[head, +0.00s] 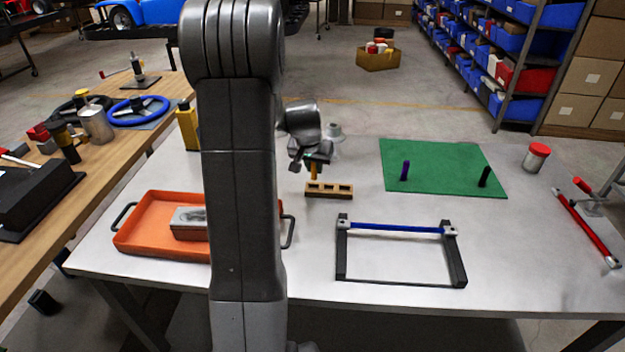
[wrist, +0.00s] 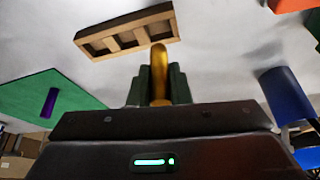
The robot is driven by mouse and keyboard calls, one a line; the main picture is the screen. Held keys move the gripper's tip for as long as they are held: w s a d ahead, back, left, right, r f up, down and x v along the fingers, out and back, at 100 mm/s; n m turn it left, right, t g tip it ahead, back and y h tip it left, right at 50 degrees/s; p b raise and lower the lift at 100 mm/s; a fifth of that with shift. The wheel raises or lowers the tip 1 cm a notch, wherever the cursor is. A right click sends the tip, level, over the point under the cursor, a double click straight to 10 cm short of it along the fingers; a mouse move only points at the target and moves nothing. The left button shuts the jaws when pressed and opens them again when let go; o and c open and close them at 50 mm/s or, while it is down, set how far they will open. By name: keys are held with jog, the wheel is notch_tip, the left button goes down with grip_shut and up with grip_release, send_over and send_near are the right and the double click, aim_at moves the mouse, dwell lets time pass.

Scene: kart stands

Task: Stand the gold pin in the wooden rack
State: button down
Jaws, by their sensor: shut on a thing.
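The gold pin (wrist: 158,80) is held between the dark fingers of my gripper (head: 316,160), which is shut on it. In the head view the gold pin (head: 315,172) is roughly upright, at the far side of the wooden rack (head: 342,195). The rack is a small block with a row of three square openings, and they look empty. In the wrist view the pin's free end overlaps the edge of the rack (wrist: 127,25), outside the openings. I cannot tell whether the pin touches it.
A green mat (head: 440,160) with a purple pin (head: 405,170) and a black pin (head: 484,177) lies right of the rack. A dark frame with a blue bar (head: 395,228) lies in front. An orange tray (head: 150,235) sits left, partly behind my arm.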

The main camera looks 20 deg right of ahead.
aim_at(313, 173)
jog(key=shift+f, duration=2.2)
jog(key=shift+f, duration=0.2)
jog(key=c, duration=1.3)
grip_release()
jog(key=shift+r, duration=0.1)
jog(key=shift+c, duration=0.2)
jog(key=shift+a+r, duration=0.1)
jog(key=shift+r, duration=0.35)
jog(key=v, duration=1.1)
jog(key=shift+s+r, duration=0.15)
jog(key=shift+a, duration=0.1)
